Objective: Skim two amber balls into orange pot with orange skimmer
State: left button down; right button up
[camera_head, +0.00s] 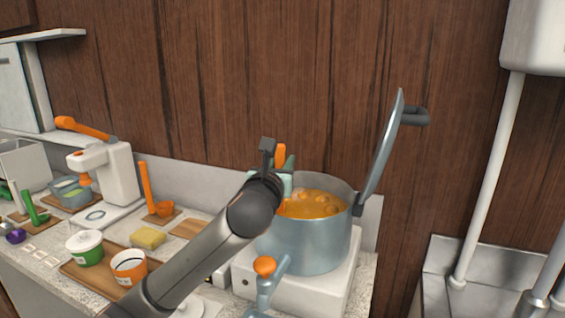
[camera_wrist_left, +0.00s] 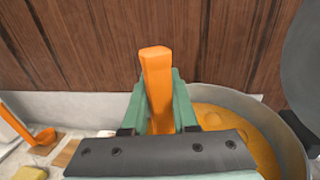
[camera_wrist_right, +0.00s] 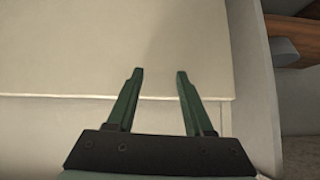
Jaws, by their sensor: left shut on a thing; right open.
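My left gripper (camera_head: 284,168) is shut on the upright orange handle (camera_head: 280,153) of the skimmer, above the left side of the big steel pot (camera_head: 305,247). The handle also shows between the fingers in the left wrist view (camera_wrist_left: 157,85). The skimmer's head is hidden behind my arm and gripper. The steel pot holds amber syrup (camera_head: 312,210) with several balls near the surface. The small orange pot (camera_head: 130,268), a white tub with an orange band, stands open on a wooden tray at lower left. My right gripper (camera_wrist_right: 160,76) is open and empty, facing a pale surface.
The lid (camera_head: 385,145) stands raised at the steel pot's right. A green-banded tub (camera_head: 85,247) shares the tray (camera_head: 95,282) with the orange pot. A yellow sponge (camera_head: 148,237) and an orange ladle (camera_head: 148,188) are behind. An orange-knobbed tap (camera_head: 265,267) is in front.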

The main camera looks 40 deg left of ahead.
pick_arm(q)
jog(key=shift+r, duration=0.15)
notch_tip(320, 180, up, 10)
jog(key=p, duration=0.9)
dwell(1.0)
dwell(1.4)
notch_tip(320, 180, up, 4)
jog(key=shift+f, duration=0.1)
dwell(0.8)
